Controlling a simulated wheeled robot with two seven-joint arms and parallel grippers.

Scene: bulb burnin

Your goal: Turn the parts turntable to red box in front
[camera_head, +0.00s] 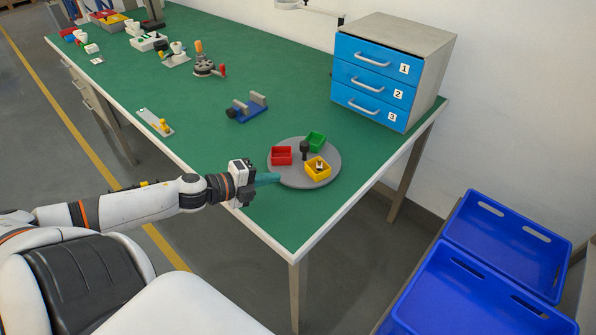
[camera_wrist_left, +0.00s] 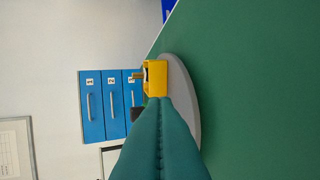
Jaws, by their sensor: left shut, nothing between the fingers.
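The parts turntable (camera_head: 326,152) is a grey disc near the front corner of the green bench. It carries a red box (camera_head: 281,156) on the left, a green box (camera_head: 315,141) at the back right and a yellow box (camera_head: 318,169) at the front right, with a dark knob (camera_head: 304,150) between them. My left gripper (camera_head: 276,178) has its teal fingers shut and empty at the disc's left front edge; whether they touch it I cannot tell. In the left wrist view the shut fingers (camera_wrist_left: 160,108) point toward the yellow box (camera_wrist_left: 155,78). My right gripper is not in view.
A cabinet with blue drawers (camera_head: 375,77) stands behind the turntable. A blue vise-like fixture (camera_head: 247,108) and a small plate with a yellow part (camera_head: 156,122) lie farther left. Blue crates (camera_head: 478,290) stand on the right beyond the bench edge. Bench surface around the turntable's front is clear.

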